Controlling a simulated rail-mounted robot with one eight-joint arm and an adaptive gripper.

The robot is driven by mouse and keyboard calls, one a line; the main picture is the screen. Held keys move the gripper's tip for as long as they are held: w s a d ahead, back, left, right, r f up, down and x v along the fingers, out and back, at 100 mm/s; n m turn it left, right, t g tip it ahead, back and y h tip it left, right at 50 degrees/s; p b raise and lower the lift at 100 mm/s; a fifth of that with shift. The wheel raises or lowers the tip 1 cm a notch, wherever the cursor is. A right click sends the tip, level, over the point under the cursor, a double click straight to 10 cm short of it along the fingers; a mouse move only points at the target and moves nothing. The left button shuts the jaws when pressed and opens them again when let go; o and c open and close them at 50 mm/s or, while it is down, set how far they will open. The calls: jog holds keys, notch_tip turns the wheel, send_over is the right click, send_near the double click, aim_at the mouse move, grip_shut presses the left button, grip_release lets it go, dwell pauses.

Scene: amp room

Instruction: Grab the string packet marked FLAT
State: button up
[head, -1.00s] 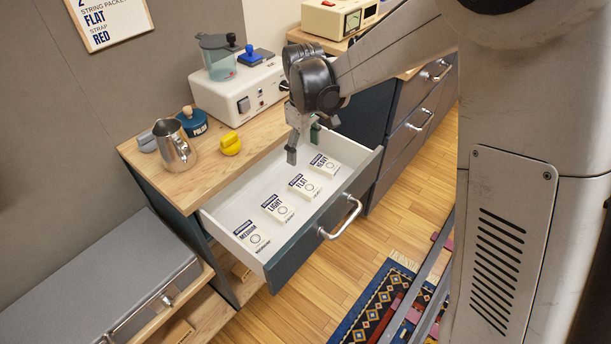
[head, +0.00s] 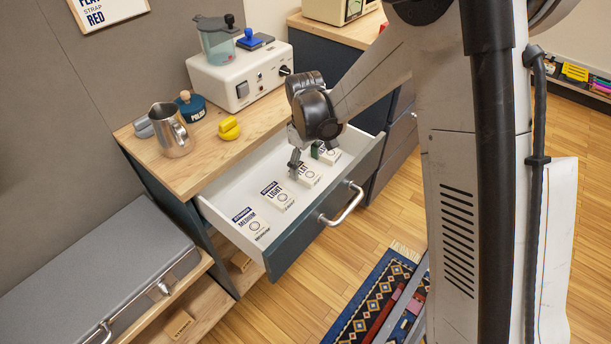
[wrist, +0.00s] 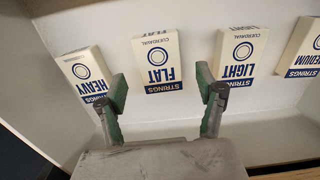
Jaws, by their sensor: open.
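The FLAT string packet (wrist: 158,66) is a white box with blue lettering and a ring mark. It lies in the open drawer between the HEAVY packet (wrist: 86,72) and the LIGHT packet (wrist: 241,54). In the head view the FLAT packet (head: 309,176) is partly hidden by my gripper (head: 308,160). In the wrist view my gripper (wrist: 164,88) is open and empty, with its green-padded fingers to the left and right of the FLAT packet's lower end. I cannot tell the height of the fingertips above it.
The MEDIUM packet (head: 250,222) lies at the drawer's near left end. The drawer front (head: 325,225) has a metal handle (head: 343,205). On the wooden counter stand a metal jug (head: 171,130), a blue pot (head: 191,107), a yellow object (head: 229,129) and a white machine (head: 238,80).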

aim_at(305, 172)
notch_tip(305, 172, down, 4)
jog(key=shift+r+b, duration=0.25)
jog(key=shift+b, duration=0.1)
jog(key=c, duration=1.2)
jog(key=shift+c, duration=0.3)
jog(key=shift+r, duration=0.2)
